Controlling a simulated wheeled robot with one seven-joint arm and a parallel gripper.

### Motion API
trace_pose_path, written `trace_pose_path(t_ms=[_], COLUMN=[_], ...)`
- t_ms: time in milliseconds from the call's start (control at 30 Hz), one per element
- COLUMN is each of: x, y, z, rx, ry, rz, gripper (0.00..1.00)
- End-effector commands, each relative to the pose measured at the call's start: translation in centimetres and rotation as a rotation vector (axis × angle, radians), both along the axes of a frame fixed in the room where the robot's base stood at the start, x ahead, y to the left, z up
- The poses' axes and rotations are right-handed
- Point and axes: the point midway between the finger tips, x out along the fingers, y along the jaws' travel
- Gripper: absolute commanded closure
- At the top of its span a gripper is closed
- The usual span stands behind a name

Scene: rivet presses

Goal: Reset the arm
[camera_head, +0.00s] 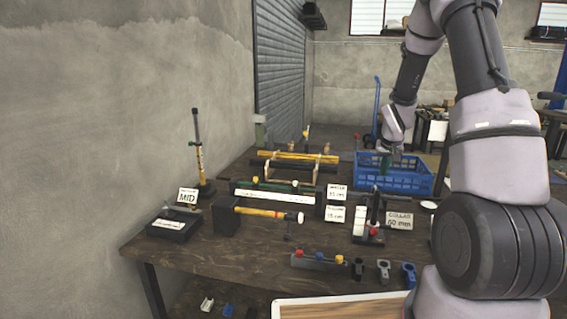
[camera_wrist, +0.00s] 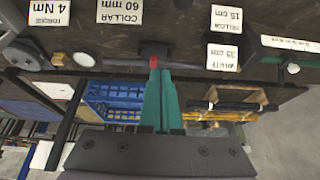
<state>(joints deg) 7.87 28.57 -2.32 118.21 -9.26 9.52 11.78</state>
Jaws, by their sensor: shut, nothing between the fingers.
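My arm comes down from the top right in the head view, and my gripper (camera_head: 387,162) hangs above the dark work table (camera_head: 210,262), near the blue crate. The wrist view shows its two green fingers (camera_wrist: 158,75) pressed together, with nothing visible held between them. A small red-topped part shows just past the fingertips there; I cannot tell whether it touches them. The wrist view shows the table upside down.
A blue crate (camera_head: 410,180) stands at the table's far right. Racks with yellow and green rods, a MID label (camera_head: 187,195), a COLLAR 60 mm label (camera_head: 399,221) and several small clamps crowd the table. A concrete wall bounds the left.

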Motion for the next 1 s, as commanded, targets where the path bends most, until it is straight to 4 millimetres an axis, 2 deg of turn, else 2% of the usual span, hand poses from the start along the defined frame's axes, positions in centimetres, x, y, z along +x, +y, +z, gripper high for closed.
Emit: trace_pose_path(t_ms=[33, 200, 367, 500, 700, 900, 1000], x=[-0.7, -4.6, -9.3, -14.1, -21.6, -28.5, -30.7], y=[0.6, 3.1, 5.5, 7.6, 10.6, 13.1, 13.8], z=[2.9, 10.8, 16.9, 21.2, 25.5, 27.5, 27.8], rx=[0.006, 0.041, 0.084, 0.127, 0.197, 0.264, 0.288], ry=[-0.020, -0.054, -0.084, -0.110, -0.147, -0.175, -0.183], rz=[-0.006, -0.027, -0.038, -0.040, -0.026, 0.000, 0.010], gripper=[1.00, 1.00, 1.00, 1.00, 1.00, 1.00, 1.00])
